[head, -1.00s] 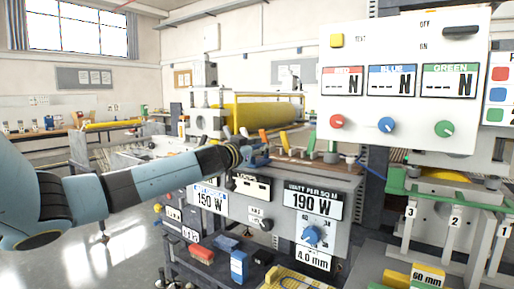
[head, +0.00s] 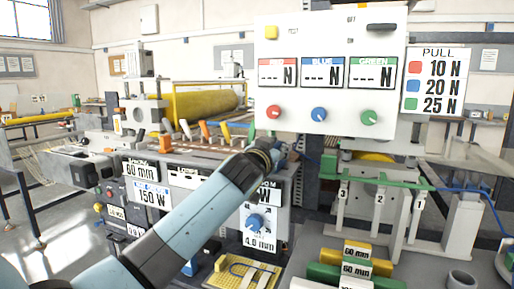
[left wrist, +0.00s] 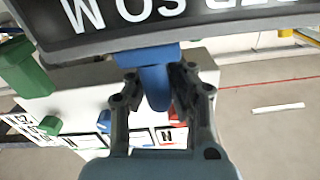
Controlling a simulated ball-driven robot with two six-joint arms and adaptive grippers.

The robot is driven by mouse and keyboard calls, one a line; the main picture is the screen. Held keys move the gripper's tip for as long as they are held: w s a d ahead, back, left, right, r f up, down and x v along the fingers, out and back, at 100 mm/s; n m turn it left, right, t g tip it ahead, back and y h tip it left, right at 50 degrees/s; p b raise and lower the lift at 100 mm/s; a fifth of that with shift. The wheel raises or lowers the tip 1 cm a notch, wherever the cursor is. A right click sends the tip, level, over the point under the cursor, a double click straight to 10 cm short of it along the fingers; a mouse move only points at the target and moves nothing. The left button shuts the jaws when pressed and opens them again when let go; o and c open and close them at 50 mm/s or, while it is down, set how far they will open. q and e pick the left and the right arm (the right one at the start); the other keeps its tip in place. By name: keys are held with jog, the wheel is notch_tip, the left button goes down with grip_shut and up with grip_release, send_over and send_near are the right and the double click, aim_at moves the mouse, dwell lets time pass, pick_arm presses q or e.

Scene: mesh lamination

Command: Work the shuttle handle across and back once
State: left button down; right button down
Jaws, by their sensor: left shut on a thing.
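My left gripper (head: 283,150) is at the right end of the grey console's (head: 226,215) top edge, its arm crossing from the lower left. The left wrist view shows its two dark fingers (left wrist: 158,88) shut on a blue block-like handle (left wrist: 155,92), one finger on each side. This handle sits just below a black-and-white label plate, which appears upside down. In the head view the handle is mostly hidden by the gripper. My right gripper is not in view.
A white panel (head: 330,25) with red, blue and green knobs hangs above, beside a pull chart (head: 436,105). Orange and green levers (head: 205,130) stand along the console top. Numbered green-topped hooks (head: 380,183) are at right. Yellow and green 60 mm blocks (head: 357,250) lie in front.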

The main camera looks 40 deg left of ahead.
pick_arm(q)
jog(key=shift+d, duration=0.35)
jog(key=c, duration=1.7)
grip_release()
jog(key=o, duration=0.5)
jog(key=shift+w+d, duration=0.2)
jog(key=shift+d, duration=0.1)
jog(key=shift+c, duration=0.2)
jog(key=shift+s+a, duration=0.1)
jog(key=shift+a, duration=0.05)
jog(key=shift+s, duration=0.25)
jog(key=v, duration=1.1)
jog(key=shift+s, duration=0.2)
